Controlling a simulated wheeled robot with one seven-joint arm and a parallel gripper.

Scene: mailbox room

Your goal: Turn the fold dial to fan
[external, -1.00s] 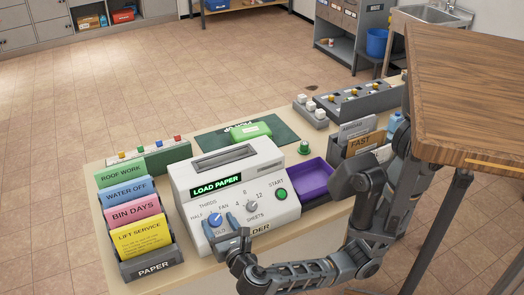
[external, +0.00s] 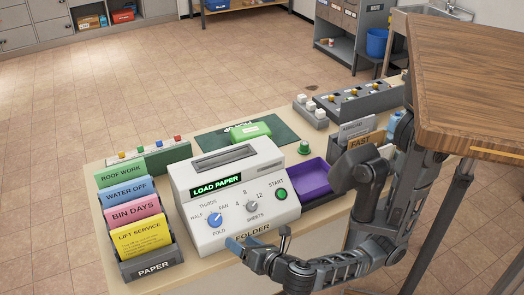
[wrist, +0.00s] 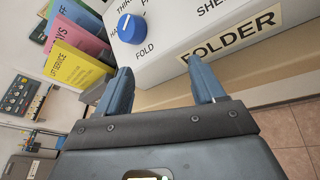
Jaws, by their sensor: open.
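The blue fold dial (external: 215,219) is on the front panel of the white folder machine (external: 234,172). The labels HALF, THIRDS and FAN surround it, with FOLD beneath. It carries a pale mark, but I cannot tell for sure which label the mark points to. In the wrist view the dial (wrist: 131,28) is uncovered, beyond and left of the fingertips. My gripper (external: 259,240) is open and empty, in front of the machine's lower edge, apart from the dial. The two blue-grey fingers of my gripper (wrist: 160,68) are spread in the wrist view.
A grey sheets dial (external: 251,206) and a green start button (external: 282,193) are right of the fold dial. The display (external: 216,186) reads LOAD PAPER. A card rack (external: 152,268) stands left, a purple tray (external: 315,178) right. A wooden tabletop (external: 470,85) overhangs at right.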

